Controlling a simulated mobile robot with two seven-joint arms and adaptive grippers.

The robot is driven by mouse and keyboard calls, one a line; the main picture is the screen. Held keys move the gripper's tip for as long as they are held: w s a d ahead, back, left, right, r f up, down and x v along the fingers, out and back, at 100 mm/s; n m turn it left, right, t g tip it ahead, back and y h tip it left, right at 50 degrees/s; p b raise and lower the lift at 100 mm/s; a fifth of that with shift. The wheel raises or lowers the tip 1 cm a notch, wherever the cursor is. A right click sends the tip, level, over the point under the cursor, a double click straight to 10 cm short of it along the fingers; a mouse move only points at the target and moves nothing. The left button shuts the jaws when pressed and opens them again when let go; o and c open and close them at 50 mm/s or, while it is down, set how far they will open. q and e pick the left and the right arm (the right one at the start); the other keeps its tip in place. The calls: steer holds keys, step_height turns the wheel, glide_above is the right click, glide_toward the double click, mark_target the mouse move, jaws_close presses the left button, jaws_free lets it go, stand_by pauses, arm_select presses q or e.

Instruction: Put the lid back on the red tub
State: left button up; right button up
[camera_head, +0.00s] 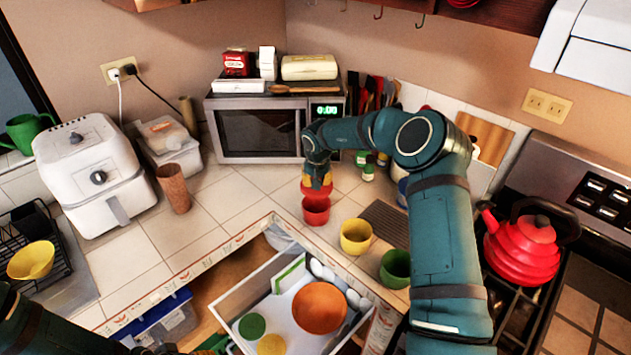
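The red tub (316,212) stands open side up on the tiled counter, near its front edge. My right gripper (318,181) points down right above it. The gripper is shut on the red lid (316,190), which shows as a red band under the fingers, just over the tub's rim. Whether the lid touches the rim is hard to tell. A yellow tub (355,238) and a green tub (396,270) stand to the right, both open. My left arm is at the bottom left; its gripper (212,346) is mostly cut off near the drawer front, and its fingers are unclear.
An open drawer (240,300) below the counter holds an orange bowl (319,307), a green lid (252,326) and a yellow lid (271,345). A brown cup (173,188) stands left. A microwave (258,130) is behind, and a red kettle (523,250) sits on the stove.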

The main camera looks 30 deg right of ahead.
steer(key=shift+f, duration=3)
steer(key=shift+f, duration=0.2)
steer(key=o, duration=1.5)
steer(key=shift+r, duration=0.15)
steer(key=shift+r, duration=3.4)
steer(key=shift+c, duration=0.3)
jaws_close()
